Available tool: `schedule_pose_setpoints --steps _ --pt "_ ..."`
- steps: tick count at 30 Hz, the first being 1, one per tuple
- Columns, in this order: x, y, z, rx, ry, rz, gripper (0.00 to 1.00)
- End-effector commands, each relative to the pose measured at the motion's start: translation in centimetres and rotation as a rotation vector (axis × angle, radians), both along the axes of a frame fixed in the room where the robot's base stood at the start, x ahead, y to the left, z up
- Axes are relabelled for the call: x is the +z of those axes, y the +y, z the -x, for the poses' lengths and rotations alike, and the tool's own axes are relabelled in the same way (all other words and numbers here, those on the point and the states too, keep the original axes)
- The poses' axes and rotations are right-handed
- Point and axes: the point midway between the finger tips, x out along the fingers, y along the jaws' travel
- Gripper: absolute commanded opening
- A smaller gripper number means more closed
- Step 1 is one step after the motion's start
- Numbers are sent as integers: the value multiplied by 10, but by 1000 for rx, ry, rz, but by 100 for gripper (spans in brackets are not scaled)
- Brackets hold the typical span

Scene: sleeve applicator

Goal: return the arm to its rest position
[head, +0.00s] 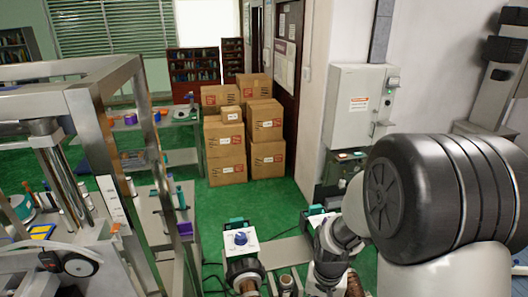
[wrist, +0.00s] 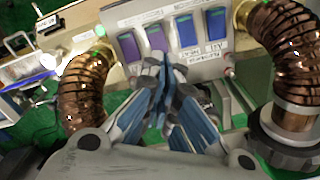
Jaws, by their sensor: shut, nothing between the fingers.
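My gripper (wrist: 162,88) shows in the wrist view with its blue-grey fingers drawn together and nothing held between them. Its fingertips are in front of a grey panel (wrist: 205,62) with purple and blue switches. I cannot tell whether they touch it. My arm (head: 425,195) fills the right of the head view as a large dark joint with pale links. The gripper cannot be made out clearly there.
Copper corrugated hoses stand left (wrist: 88,85) and right (wrist: 283,40) of my gripper, close by. In the head view a metal frame (head: 95,130) stands at left, stacked cartons (head: 225,150) at the back and a wall cabinet (head: 355,105) at right. Green floor (head: 255,212) is open between.

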Motion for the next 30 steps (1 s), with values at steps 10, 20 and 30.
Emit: schedule_pose_setpoints --steps 10,20,30 --pt "24 11 41 135 -168 20 0" --pt "11 20 121 273 -327 54 0" --pt "-4 22 160 330 -388 72 0"
